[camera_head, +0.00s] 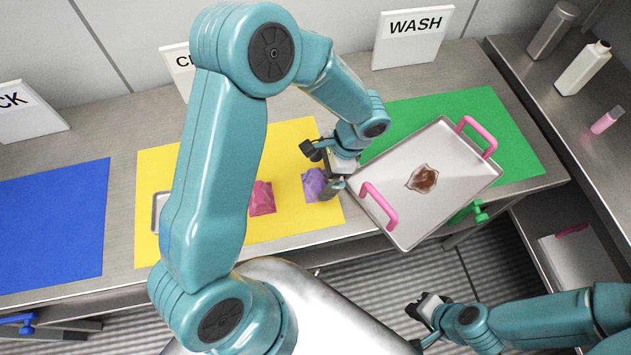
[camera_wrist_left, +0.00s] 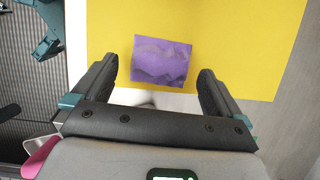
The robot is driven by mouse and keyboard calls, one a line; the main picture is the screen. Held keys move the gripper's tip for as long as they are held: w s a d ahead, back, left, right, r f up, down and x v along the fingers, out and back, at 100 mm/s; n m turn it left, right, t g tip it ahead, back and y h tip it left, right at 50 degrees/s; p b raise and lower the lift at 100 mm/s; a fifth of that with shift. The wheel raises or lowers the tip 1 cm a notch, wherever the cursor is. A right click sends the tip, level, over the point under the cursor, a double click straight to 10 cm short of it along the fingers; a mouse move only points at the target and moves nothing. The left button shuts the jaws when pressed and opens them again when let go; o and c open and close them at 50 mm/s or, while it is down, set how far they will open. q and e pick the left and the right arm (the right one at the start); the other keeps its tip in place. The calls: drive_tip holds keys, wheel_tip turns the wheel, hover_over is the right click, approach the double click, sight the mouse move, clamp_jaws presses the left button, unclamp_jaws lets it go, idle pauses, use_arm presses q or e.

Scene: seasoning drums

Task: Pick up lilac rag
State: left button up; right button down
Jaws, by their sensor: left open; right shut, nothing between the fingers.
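The lilac rag (camera_head: 315,183) is a small crumpled cloth on the right part of the yellow mat (camera_head: 285,232). In the left wrist view the rag (camera_wrist_left: 162,61) lies ahead of and between the two spread fingers. My left gripper (camera_head: 322,170) is open just above and beside the rag, and hides part of it in the head view. I cannot tell whether a finger touches it. My right gripper (camera_head: 425,308) is shut and empty, away from the table at the lower right.
A pink rag (camera_head: 262,198) lies left of the lilac one. A metal tray with pink handles (camera_head: 440,165) and a brown stain stands close right of my left gripper, over the green mat (camera_head: 510,140). A blue mat (camera_head: 50,225) is bare at far left.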

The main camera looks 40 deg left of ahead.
sight(318, 178)
use_arm(q)
drive_tip(key=x, duration=0.3)
drive_tip(key=shift+a+f+p, duration=0.1)
drive_tip(key=shift+f+p, duration=0.2)
drive_tip(key=shift+f, duration=0.1)
drive_tip(key=shift+s+a+f, duration=0.1)
drive_tip(key=shift+f, duration=0.05)
drive_tip(key=c, duration=0.9)
drive_tip(key=shift+o, duration=0.2)
drive_tip(key=shift+r, duration=0.35)
wheel_tip(318, 178, up, 19)
drive_tip(key=shift+r+b, duration=0.2)
drive_tip(key=shift+b, duration=0.1)
drive_tip(key=shift+o, duration=0.5)
